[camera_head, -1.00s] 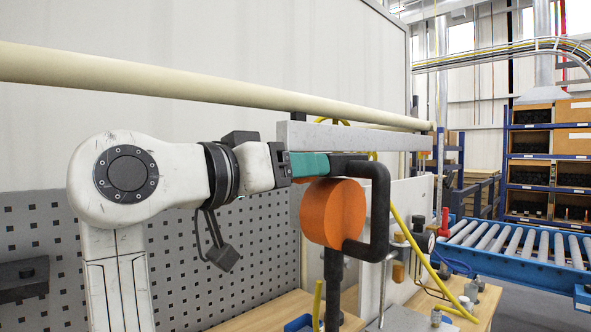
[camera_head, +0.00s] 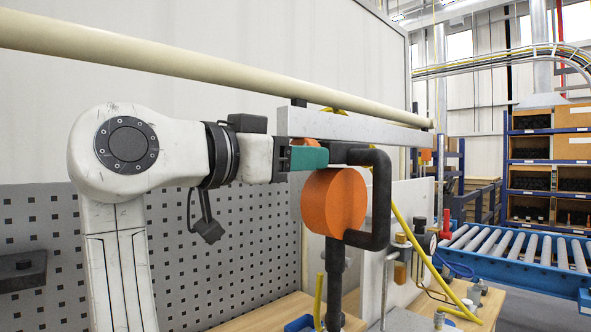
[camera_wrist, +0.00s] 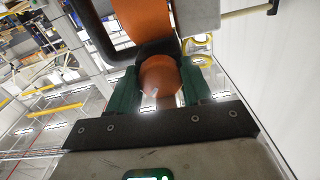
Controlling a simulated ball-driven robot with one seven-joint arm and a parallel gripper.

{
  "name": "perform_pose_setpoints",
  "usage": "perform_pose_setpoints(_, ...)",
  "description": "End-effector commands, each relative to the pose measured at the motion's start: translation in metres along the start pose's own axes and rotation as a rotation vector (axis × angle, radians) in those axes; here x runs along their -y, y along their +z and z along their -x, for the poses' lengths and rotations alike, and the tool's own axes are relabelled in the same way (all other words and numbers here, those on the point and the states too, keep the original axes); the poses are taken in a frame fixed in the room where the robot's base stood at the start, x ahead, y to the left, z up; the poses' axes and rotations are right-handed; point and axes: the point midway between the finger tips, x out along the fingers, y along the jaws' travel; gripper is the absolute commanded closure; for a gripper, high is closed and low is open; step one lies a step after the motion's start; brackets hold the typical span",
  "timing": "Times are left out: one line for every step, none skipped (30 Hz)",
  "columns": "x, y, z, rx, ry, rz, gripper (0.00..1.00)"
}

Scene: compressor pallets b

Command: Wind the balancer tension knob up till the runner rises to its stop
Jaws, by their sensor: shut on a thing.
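The balancer is a large orange drum (camera_head: 334,203) with a black bent handle (camera_head: 380,200) at its right, below a grey beam (camera_head: 350,126). A smaller orange round knob (camera_head: 312,142) shows just above my gripper's green finger, left of the handle's top. My gripper (camera_head: 308,158) reaches it from the left. In the wrist view the orange knob (camera_wrist: 160,80) sits between the two green fingers (camera_wrist: 160,88), which are shut on it. The drum (camera_wrist: 142,18) is beyond it at the top. I cannot make out the runner or its stop.
A cream pipe (camera_head: 200,73) runs above my arm, along the white wall. A perforated grey panel (camera_head: 250,215) is behind it. A yellow hose (camera_head: 420,250) and a gauge fitting (camera_head: 430,243) are right of the drum. A roller conveyor (camera_head: 515,245) stands farther right.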

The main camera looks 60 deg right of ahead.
Motion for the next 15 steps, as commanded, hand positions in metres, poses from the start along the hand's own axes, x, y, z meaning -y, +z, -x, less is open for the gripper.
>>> perform_pose_setpoints(-0.0003, 0.0042, -0.0008, 0.003, 0.001, -0.033, 0.81)
perform_pose_setpoints(-0.0001, 0.0041, -0.0008, 0.003, 0.001, -0.055, 0.81)
perform_pose_setpoints(0.0, 0.0038, -0.0008, 0.003, 0.001, -0.082, 0.81)
perform_pose_setpoints(0.0001, 0.0036, -0.0008, 0.003, 0.001, -0.102, 0.81)
perform_pose_setpoints(0.0003, 0.0034, -0.0007, 0.003, 0.001, -0.121, 0.81)
perform_pose_setpoints(0.0005, 0.0033, -0.0007, 0.002, 0.001, -0.143, 0.81)
perform_pose_setpoints(0.0006, 0.0032, -0.0007, 0.002, 0.001, -0.16, 0.81)
perform_pose_setpoints(0.0006, 0.0031, -0.0008, 0.002, 0.001, -0.175, 0.81)
perform_pose_setpoints(0.0006, 0.0029, -0.0008, 0.003, 0.001, -0.195, 0.81)
perform_pose_setpoints(0.0006, 0.0028, -0.0008, 0.003, 0.001, -0.207, 0.81)
perform_pose_setpoints(0.0006, 0.0026, -0.0008, 0.003, 0.002, -0.22, 0.81)
perform_pose_setpoints(0.0006, 0.0024, -0.0007, 0.004, 0.002, -0.233, 0.81)
perform_pose_setpoints(0.0007, 0.0023, -0.0007, 0.004, 0.001, -0.242, 0.81)
perform_pose_setpoints(0.0007, 0.0022, -0.0007, 0.004, 0.001, -0.251, 0.81)
perform_pose_setpoints(0.0008, 0.0021, -0.0006, 0.004, 0.001, -0.26, 0.81)
